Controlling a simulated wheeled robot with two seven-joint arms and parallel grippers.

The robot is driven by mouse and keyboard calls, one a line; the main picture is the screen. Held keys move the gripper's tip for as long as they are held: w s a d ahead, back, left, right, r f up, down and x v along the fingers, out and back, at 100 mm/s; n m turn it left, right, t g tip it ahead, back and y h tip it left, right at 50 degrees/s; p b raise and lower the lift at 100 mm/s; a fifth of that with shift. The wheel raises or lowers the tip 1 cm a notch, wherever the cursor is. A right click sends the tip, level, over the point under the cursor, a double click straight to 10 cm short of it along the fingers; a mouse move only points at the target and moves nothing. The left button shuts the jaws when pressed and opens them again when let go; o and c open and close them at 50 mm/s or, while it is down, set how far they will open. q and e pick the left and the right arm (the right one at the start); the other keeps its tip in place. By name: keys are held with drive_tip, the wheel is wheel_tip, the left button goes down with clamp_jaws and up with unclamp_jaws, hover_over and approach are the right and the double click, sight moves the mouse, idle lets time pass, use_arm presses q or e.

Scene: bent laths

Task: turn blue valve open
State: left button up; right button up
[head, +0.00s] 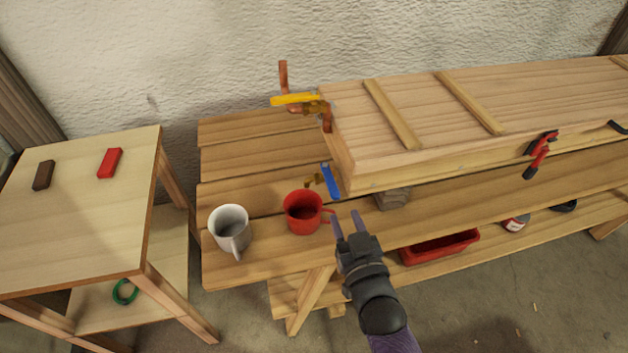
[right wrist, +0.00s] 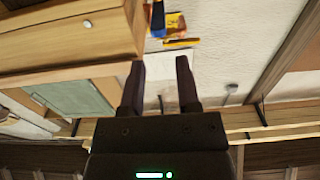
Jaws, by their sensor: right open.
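The blue valve handle (head: 330,180) is a short flat lever on a brass valve, beside the left end of the long wooden box. It slants steeply in the head view. A second valve with a yellow handle (head: 295,99) sits above it on copper pipe. My right gripper (head: 347,216) is open and empty, below and slightly right of the blue handle and apart from it. In the right wrist view its two fingers (right wrist: 158,78) are spread with nothing between them. I cannot tell whether the small blue patch there is the handle. My left gripper is not in view.
A red mug (head: 303,213) stands close left of my right gripper, and a white mug (head: 231,229) is further left on the bench (head: 240,165). The long box (head: 420,165) borders the valves on the right. A red clamp (head: 539,158) grips its front edge.

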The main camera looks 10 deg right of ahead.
sight(332, 186)
drive_tip(key=w+b, duration=0.2)
drive_tip(key=w, duration=0.7)
drive_tip(key=shift+w+a+f, duration=0.1)
drive_tip(key=shift+f, duration=0.05)
clamp_jaws()
idle(1.1)
